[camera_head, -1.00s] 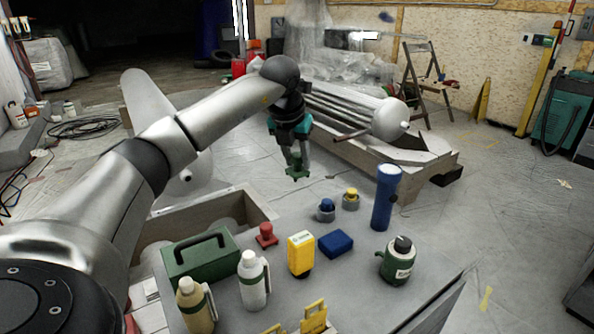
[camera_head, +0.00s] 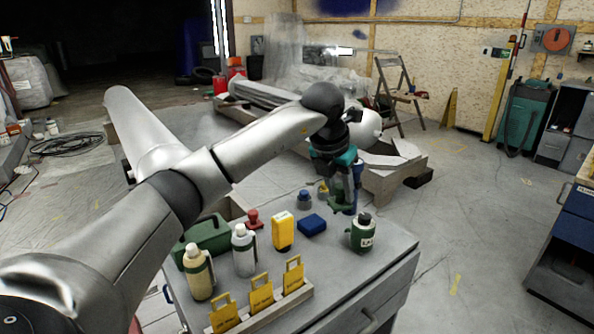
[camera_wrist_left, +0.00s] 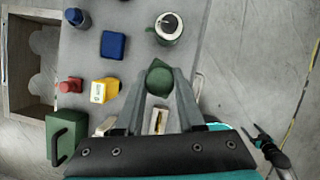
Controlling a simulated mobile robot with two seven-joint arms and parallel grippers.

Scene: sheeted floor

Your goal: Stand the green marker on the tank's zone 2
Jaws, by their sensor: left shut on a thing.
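The green marker (camera_wrist_left: 159,78) is between my left gripper's fingers (camera_wrist_left: 158,95) in the left wrist view, seen end-on. My left gripper (camera_head: 344,197) is shut on it and holds it above the far right part of the workbench in the head view, where the marker (camera_head: 339,207) shows small at the fingertips. A pale, round-ended body (camera_head: 369,126), perhaps the tank, lies behind my wrist, partly hidden by it. I cannot make out a zone 2 marking.
The workbench (camera_head: 345,275) carries a green toolbox (camera_head: 208,237), two bottles, a yellow box (camera_head: 283,231), a blue box (camera_head: 312,225), a green-and-white canister (camera_head: 362,234) and yellow tags in a rack. A blue flashlight is mostly hidden behind my gripper. Floor right of the bench is clear.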

